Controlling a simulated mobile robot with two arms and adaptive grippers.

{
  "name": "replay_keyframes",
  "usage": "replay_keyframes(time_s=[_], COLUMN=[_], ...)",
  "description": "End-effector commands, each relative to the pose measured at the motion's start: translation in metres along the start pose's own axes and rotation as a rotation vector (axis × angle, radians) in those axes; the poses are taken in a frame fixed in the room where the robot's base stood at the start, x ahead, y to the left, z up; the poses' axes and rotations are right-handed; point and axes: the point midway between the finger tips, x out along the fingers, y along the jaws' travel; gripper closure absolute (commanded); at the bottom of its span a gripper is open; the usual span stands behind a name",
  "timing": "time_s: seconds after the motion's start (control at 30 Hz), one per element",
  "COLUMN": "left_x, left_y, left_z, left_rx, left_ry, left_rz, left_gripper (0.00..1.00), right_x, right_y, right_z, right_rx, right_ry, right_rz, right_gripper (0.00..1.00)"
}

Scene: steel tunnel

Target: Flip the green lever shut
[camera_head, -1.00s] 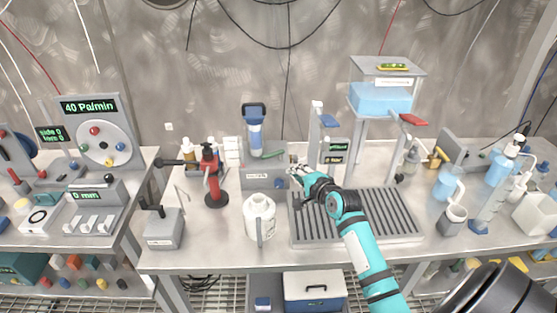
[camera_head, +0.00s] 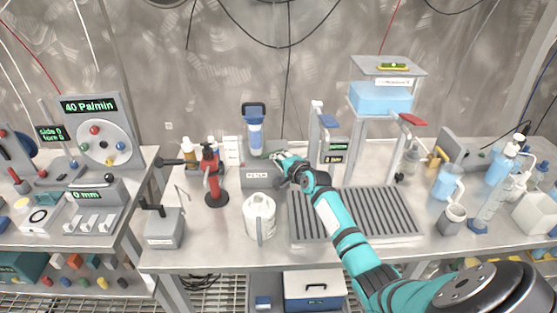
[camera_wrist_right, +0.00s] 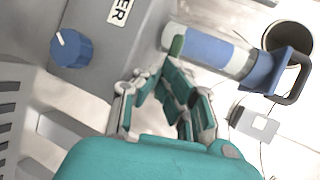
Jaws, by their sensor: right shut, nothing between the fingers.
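The green lever (camera_wrist_right: 177,46) shows in the right wrist view as a small green piece at the near end of a blue-and-white filter cylinder (camera_wrist_right: 215,52). In the head view the lever is mostly hidden by my right gripper (camera_head: 278,158), which is beside the grey box under the upright filter (camera_head: 255,135). In the wrist view the tips of my right gripper (camera_wrist_right: 166,66) are together, empty and very close to the lever. I cannot tell whether they touch it. My left gripper is not in view.
The grey box (camera_wrist_right: 105,40) carries a blue knob (camera_wrist_right: 72,49). A white jug (camera_head: 258,222) stands in front of it, and a red-bodied stand (camera_head: 213,180) is to its left. My right arm passes over a ribbed drain tray (camera_head: 385,215). Bare steel bench lies at the front.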

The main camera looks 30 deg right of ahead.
Motion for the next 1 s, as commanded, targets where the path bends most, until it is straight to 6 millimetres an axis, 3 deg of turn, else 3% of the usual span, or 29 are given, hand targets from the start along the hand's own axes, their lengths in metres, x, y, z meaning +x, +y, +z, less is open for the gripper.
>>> replay_keyframes(time_s=[0.13, 0.4, 0.6, 1.0], left_x=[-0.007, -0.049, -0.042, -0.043], left_y=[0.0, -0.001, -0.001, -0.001], left_z=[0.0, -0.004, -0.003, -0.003], left_rx=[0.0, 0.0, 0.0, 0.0], left_ry=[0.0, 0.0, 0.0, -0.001], left_rz=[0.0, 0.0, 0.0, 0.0], left_gripper=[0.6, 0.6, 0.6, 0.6], right_x=[0.0, 0.003, 0.018, 0.017], right_y=[-0.004, -0.009, -0.006, -0.005], right_z=[0.0, 0.008, 0.015, 0.015], right_rx=[0.006, 0.043, 0.039, 0.036], right_ry=[0.012, 0.111, 0.115, 0.114], right_rz=[-0.001, 0.001, -0.001, 0.001], right_gripper=[1.0, 1.0, 1.0, 1.0])
